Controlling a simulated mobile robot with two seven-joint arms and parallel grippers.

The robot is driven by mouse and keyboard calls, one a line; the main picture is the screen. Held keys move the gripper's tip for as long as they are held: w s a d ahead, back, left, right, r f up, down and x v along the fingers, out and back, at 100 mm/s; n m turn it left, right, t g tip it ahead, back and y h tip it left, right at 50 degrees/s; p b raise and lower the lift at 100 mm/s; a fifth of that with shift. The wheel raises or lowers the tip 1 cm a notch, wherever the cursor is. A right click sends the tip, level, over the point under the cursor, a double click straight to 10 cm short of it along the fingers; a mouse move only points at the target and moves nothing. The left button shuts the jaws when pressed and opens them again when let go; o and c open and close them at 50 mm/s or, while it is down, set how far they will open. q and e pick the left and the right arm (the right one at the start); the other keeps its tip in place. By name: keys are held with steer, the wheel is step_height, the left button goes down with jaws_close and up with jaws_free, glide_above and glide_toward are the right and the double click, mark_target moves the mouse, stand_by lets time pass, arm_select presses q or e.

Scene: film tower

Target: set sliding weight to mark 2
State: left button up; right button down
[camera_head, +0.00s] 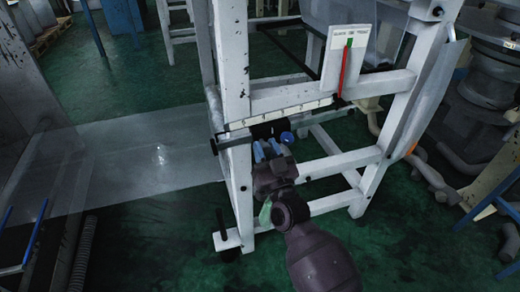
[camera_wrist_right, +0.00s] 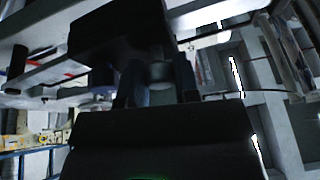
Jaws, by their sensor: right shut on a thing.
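The sliding weight (camera_head: 264,130) is a dark block on the beam, below a pale scale strip (camera_head: 285,114) with small marks. A blue round knob (camera_head: 287,137) shows at its right. My right gripper (camera_head: 269,147), with bluish fingers, reaches up to the weight from below. In the right wrist view the weight is a large black block (camera_wrist_right: 115,28). There the right gripper (camera_wrist_right: 160,85) is shut on a short grey stem (camera_wrist_right: 160,72) under the block. The scale figures are too small to read, so I cannot tell which mark the weight is at. My left gripper is out of view.
The white frame (camera_head: 240,90) stands around the beam, with rails near my right arm. A panel with a red pointer (camera_head: 343,72) and green mark (camera_head: 349,43) is above right. A black-handled lever (camera_head: 222,228) is low left. Green floor (camera_head: 150,240) is open at left.

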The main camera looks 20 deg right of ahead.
mark_target(290, 127)
steer(key=d, duration=0.2)
steer(key=d+p, duration=0.1)
steer(key=d, duration=0.2)
steer(key=d+r, duration=0.1)
steer(key=d, duration=0.1)
steer(key=shift+w+d+r, duration=0.1)
steer(key=shift+w+d, duration=0.05)
steer(key=shift+d, duration=0.15)
steer(key=shift+d+f, duration=0.25)
steer(key=shift+d, duration=0.25)
